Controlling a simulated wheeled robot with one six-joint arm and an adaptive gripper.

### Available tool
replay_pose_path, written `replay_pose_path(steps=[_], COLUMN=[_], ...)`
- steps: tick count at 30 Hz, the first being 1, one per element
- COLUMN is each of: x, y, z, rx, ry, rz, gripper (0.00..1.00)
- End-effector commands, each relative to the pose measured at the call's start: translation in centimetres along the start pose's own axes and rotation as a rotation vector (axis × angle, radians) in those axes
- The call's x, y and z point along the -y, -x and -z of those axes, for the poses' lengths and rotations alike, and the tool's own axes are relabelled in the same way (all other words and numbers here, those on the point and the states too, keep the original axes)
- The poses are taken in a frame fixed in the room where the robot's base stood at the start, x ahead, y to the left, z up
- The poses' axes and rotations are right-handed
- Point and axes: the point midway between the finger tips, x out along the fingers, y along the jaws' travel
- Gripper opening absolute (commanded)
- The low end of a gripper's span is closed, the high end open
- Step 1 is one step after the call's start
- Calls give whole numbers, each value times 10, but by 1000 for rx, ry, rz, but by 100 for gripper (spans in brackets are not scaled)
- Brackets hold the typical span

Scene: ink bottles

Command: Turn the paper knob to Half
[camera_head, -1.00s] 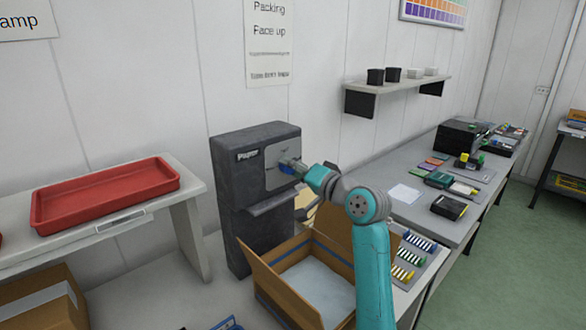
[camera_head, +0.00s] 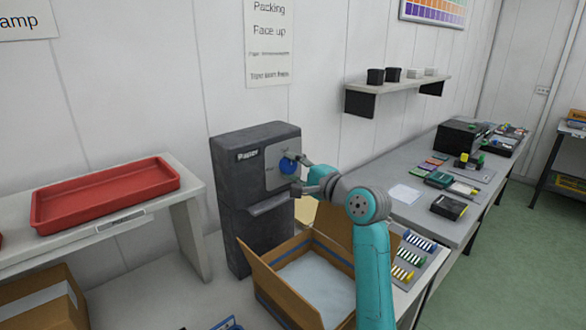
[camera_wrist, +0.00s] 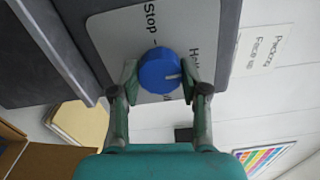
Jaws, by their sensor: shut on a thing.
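The paper machine (camera_head: 250,190) is a dark grey upright box with a "Paper" label and a light dial plate. Its round blue knob (camera_head: 288,166) is on that plate and also fills the middle of the wrist view (camera_wrist: 157,68). My gripper (camera_head: 306,172) is at the knob, and its two fingers (camera_wrist: 160,82) are closed on the knob's sides. A lower label is mostly hidden.
An open cardboard box (camera_head: 275,268) stands below and in front of the machine, under my arm. A red tray (camera_head: 105,195) is on the left bench. A long grey table (camera_head: 400,165) with several items runs to the right.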

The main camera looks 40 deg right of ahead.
Motion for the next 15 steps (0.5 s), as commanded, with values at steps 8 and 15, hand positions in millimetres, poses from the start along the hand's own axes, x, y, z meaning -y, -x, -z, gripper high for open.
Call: replay_pose_path(steps=[8, 15], x=[-1, -1], y=[0, 0], z=[1, 1], rx=[-1, -1], ry=[-50, -54], rz=[-2, -2], gripper=[10, 10])
